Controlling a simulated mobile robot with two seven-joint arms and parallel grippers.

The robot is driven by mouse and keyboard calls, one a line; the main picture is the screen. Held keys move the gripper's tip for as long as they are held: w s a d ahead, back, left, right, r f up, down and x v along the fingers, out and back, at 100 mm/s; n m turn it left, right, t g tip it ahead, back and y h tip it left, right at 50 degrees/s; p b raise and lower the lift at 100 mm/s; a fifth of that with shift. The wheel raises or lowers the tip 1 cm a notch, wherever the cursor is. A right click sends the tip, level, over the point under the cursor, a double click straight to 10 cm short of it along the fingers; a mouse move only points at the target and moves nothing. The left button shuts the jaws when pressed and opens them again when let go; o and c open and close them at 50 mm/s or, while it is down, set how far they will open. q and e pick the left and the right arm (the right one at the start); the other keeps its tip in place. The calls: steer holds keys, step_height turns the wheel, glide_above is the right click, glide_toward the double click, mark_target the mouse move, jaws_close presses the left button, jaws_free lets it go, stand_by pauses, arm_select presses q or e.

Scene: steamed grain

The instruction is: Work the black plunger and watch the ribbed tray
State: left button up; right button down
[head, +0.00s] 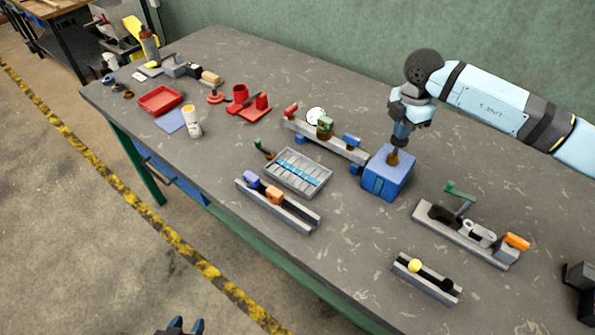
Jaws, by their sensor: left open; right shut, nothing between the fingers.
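The ribbed tray (280,179) lies mid-table, a grey tray with ridges and a light-blue strip across it. My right gripper (398,146) is shut and points down at the top of a blue box (398,184). A small brown knob (393,158) shows on the box under the fingertips; I cannot tell whether they touch. A black knob-like piece (447,284) sits at the right end of a short rail, beside a yellow ball (415,265). I cannot tell which part is the black plunger. My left gripper (186,325) is open at the bottom edge, off the table.
A rail with purple and orange blocks (280,210) lies in front of the tray. A rail with a dial (316,115) stands behind it. A rail with a green crank (459,190) is at right. Red parts and a red tray (160,99) are at left.

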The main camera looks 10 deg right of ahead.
steer(key=shift+f+b, duration=1)
steer(key=shift+f, duration=0.85)
steer(key=shift+r+p, duration=2.35)
steer(key=shift+r, duration=1.5)
steer(key=shift+s+f, duration=0.1)
